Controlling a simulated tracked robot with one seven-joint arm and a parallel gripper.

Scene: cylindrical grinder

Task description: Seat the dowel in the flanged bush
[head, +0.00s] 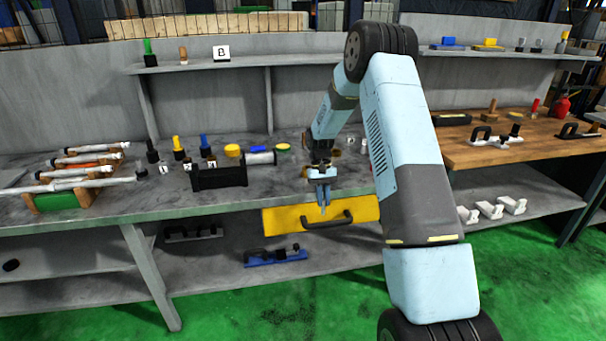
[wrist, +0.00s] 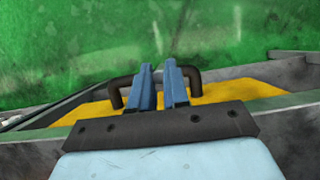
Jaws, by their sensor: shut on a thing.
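My gripper (head: 323,207) reaches down at the front edge of the grey bench, over a yellow drawer front (head: 285,219). Its blue fingers are closed on the black bar handle (head: 342,218) of that drawer. In the wrist view the fingers (wrist: 161,75) meet the middle of the handle (wrist: 122,80), with the yellow panel (wrist: 235,92) behind. I cannot tell how far the drawer stands out. I cannot pick out the dowel or the flanged bush with certainty in either view.
Several coloured-topped pegs, one yellow (head: 178,147), stand on the bench beside a black block (head: 219,176). Shafts lie on a rack (head: 62,199) at left. A lower shelf holds a blue tool (head: 277,256). A wooden bench (head: 470,152) is at right. Green floor lies in front.

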